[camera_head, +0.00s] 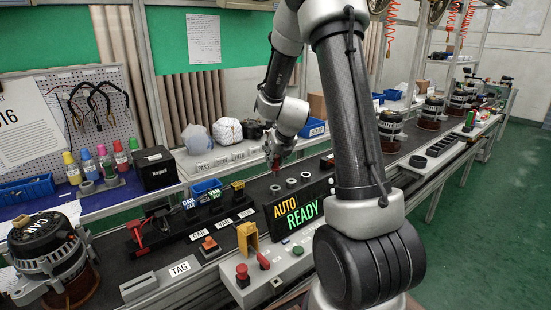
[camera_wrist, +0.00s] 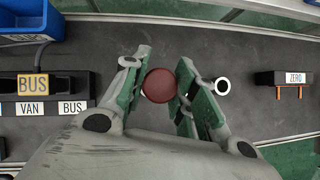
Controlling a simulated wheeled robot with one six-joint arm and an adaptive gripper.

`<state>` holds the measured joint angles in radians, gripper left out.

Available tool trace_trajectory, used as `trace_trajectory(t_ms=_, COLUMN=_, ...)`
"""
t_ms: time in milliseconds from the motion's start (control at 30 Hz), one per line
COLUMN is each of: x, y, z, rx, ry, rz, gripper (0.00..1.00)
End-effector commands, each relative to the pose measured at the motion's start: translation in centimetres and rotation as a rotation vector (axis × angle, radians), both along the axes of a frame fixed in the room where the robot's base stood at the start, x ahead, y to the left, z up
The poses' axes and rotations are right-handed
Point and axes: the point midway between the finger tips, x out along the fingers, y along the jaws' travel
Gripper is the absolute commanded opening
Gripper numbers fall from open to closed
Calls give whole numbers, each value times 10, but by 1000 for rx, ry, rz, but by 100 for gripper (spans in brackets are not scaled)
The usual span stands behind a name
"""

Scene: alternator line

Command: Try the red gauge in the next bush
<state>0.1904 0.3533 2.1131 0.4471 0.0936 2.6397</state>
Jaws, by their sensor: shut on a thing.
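A little of the red gauge (camera_head: 276,167) also shows below the fingers in the head view. Small grey ring bushes stand in a row there: a left bush (camera_head: 275,188), a middle bush (camera_head: 291,183) and a right bush (camera_head: 305,175). The gauge appears above the left bush; the exact gap is unclear. One pale bush (camera_wrist: 222,87) lies right of the fingers.
The AUTO READY display (camera_head: 297,212) stands close in front of the bushes. A rack labelled CAR, VAN and BUS (camera_wrist: 45,108) lies left in the wrist view, with a blue bin (camera_wrist: 28,17) above it. A ZERO block (camera_wrist: 283,78) stands at right.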

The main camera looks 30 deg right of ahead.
Motion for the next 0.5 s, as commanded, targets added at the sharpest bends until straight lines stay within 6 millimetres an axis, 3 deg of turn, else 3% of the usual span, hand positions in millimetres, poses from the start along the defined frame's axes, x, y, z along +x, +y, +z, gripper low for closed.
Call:
trace_trajectory(t_ms=267, x=0, y=0, z=-4, rx=1, ry=1, rz=1, gripper=10)
trace_trajectory(t_ms=500, x=0, y=-1, z=-28, rx=1, ry=2, rz=-2, gripper=10)
